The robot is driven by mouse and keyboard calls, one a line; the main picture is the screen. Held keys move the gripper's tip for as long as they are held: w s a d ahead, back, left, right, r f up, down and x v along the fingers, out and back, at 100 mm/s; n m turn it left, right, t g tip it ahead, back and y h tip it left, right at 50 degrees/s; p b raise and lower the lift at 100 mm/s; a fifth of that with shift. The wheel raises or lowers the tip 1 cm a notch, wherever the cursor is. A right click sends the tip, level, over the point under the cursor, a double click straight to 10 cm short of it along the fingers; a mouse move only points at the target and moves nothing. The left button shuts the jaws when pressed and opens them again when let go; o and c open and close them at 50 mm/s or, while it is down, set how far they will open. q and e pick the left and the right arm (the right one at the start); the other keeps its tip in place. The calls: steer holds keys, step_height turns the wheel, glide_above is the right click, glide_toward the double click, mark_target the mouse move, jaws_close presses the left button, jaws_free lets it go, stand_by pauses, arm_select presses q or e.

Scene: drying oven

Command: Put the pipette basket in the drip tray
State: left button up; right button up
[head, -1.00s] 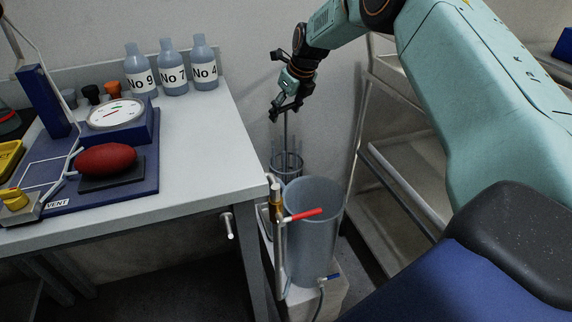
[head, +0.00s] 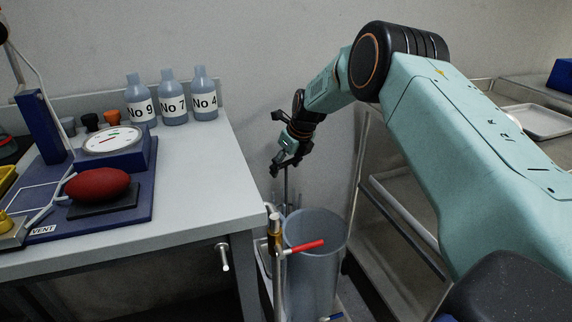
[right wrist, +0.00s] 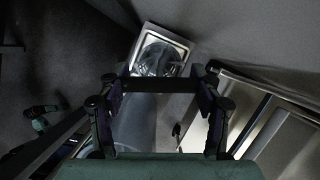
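My right gripper (head: 284,166) is shut on the upright rod of the pipette basket (head: 280,208), behind the grey cylinder. The basket's wire top shows just above the cylinder's rim, and its lower part is hidden. In the right wrist view the gripper (right wrist: 160,88) is above a square, pale-rimmed tray (right wrist: 184,45), which looks like the drip tray. The round basket (right wrist: 158,58) shows inside the tray's outline. I cannot tell whether it touches the tray. The tray is hidden in the head view. My left gripper is not in view.
The tall grey cylinder (head: 315,262) and a red-handled tap (head: 305,246) stand in front of the basket. The bench (head: 190,205) with bottles, a dial scale and a red oval object is at left. A metal rack (head: 400,205) is at right.

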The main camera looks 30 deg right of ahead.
steer(key=o, duration=0.4)
steer(key=p+v, duration=0.5)
steer(key=v, duration=0.7)
steer(key=shift+r, duration=0.2)
steer(key=shift+d+f, duration=0.1)
steer(key=shift+d, duration=0.05)
